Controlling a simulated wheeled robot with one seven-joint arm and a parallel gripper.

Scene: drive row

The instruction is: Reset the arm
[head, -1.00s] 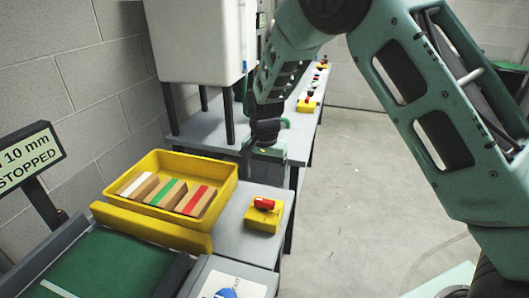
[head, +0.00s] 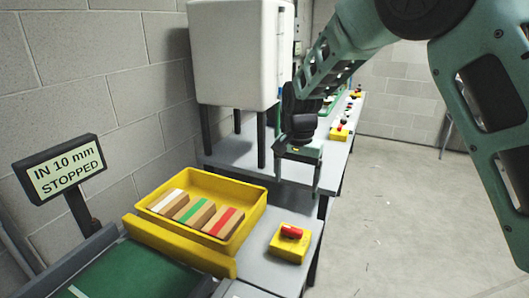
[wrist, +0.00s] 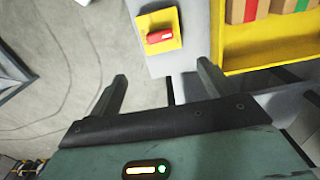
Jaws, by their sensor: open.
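My gripper (head: 298,172) hangs from my teal arm in the head view, above the grey bench and behind the yellow switch box. Its two fingers also show in the wrist view (wrist: 160,88), spread apart with nothing between them. The yellow box with a red handle (head: 289,243) sits on the bench in front of the gripper, apart from it. It also shows beyond the fingers in the wrist view (wrist: 172,20).
A yellow tray (head: 250,215) holds blocks with white, green and red stripes. A sign (head: 62,169) reads "IN 10 mm STOPPED" beside the green belt (head: 135,272). A white cabinet (head: 235,55) stands on legs close left of my gripper. The floor at right is clear.

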